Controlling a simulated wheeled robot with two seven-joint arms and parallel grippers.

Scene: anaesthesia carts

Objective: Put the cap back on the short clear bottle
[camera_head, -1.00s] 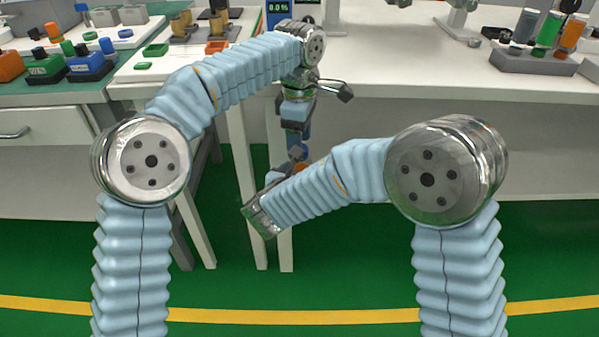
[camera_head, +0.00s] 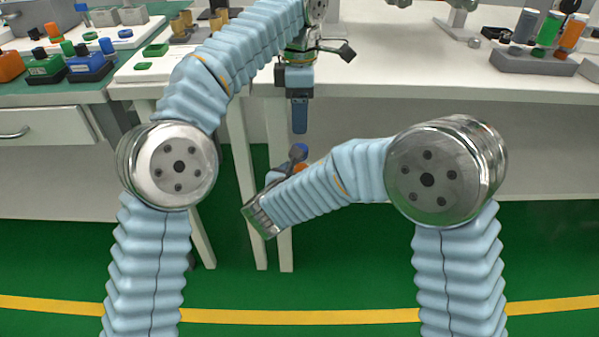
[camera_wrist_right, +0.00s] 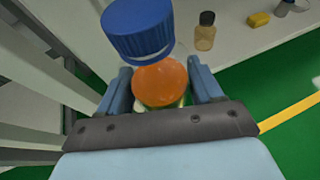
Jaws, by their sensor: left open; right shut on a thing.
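In the right wrist view, my right gripper (camera_wrist_right: 159,76) is shut on an orange, round-topped thing (camera_wrist_right: 160,82) with a clear, greenish part below it, apparently the short bottle. A ribbed blue cap (camera_wrist_right: 138,28) shows just above it, tilted and offset to the left; I cannot tell whether it sits squarely on the bottle. In the head view the blue cap (camera_head: 298,151) shows above a bit of orange (camera_head: 302,168), the rest hidden by my right arm. My left gripper (camera_head: 299,131) is open, pointing down above the cap, with a small gap between them.
A white table (camera_head: 420,75) spans the back, with a grey rack (camera_head: 530,61) of coloured bottles at right. A green-topped bench at left carries trays and blocks. The right wrist view shows a dark-capped bottle (camera_wrist_right: 205,33) and a yellow block (camera_wrist_right: 258,19).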

